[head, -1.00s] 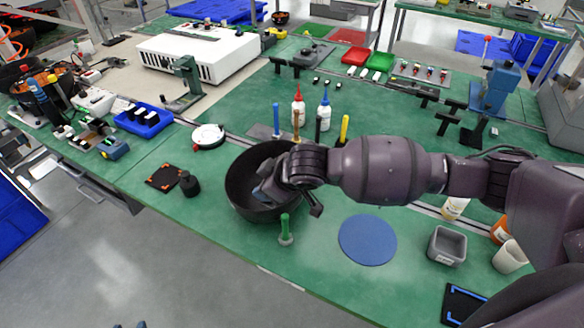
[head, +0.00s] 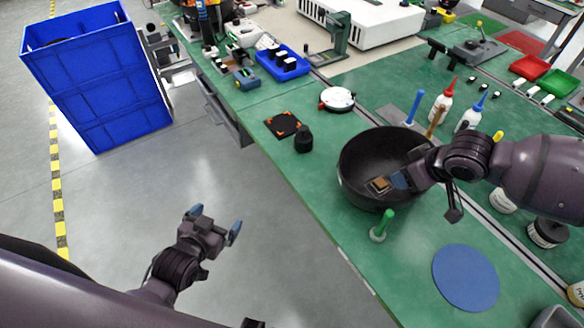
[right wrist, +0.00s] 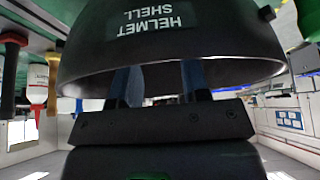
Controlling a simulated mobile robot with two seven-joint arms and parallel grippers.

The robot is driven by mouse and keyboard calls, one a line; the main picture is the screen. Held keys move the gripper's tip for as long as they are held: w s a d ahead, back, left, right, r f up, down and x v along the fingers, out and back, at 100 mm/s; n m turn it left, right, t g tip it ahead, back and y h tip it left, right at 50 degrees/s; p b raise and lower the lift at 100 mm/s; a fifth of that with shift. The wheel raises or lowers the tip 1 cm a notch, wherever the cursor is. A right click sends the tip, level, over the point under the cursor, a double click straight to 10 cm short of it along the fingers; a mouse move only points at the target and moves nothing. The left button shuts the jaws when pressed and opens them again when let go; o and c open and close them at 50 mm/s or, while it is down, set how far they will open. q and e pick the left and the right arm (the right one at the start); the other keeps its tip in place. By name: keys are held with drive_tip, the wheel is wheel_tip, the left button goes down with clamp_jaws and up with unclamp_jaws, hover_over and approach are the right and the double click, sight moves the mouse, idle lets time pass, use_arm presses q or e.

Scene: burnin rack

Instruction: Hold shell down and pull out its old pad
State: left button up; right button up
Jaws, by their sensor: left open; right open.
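The helmet shell (head: 362,152) is a black bowl lying open side up on the green bench. Its printed outer wall (right wrist: 165,30) fills the top of the right wrist view. A small tan-brown pad (head: 379,185) shows inside the bowl, low on the near side. My right gripper (head: 400,181) is open, reaching over the right rim with its blue fingers inside the bowl beside the pad. In the right wrist view the rim hides its fingertips, and contact with the pad cannot be told. My left gripper (head: 213,226) is open and empty over the floor, left of the bench.
A blue disc (head: 466,277) lies front right. Glue bottles (head: 440,107) stand behind. A blue bin (head: 100,80) stands on the floor.

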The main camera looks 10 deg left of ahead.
use_arm(q)
drive_tip(key=w+d+r+m+t+h, duration=0.1)
drive_tip(key=w+d+r+m+h, duration=0.45)
drive_tip(key=w+m, duration=0.35)
drive_tip(key=w+d+r+m+h, duration=0.5)
drive_tip(key=w+d+r+m, duration=0.1)
drive_tip(key=w+m, duration=0.35)
drive_tip(key=s+d+f+m+g+h, duration=0.3)
drive_tip(key=s+f+m+g+h, duration=0.25)
drive_tip(key=m, duration=0.45)
drive_tip(key=shift+m+g, duration=0.25)
drive_tip(key=shift+g, duration=0.5)
drive_tip(key=x, duration=0.3)
drive_tip(key=r+x, duration=0.1)
drive_tip(key=x, duration=0.6)
drive_tip(key=shift+w+d+r, duration=0.1)
drive_tip(key=shift+d+r, duration=0.15)
drive_tip(key=shift+d, duration=0.1)
drive_tip(key=c, duration=1.5)
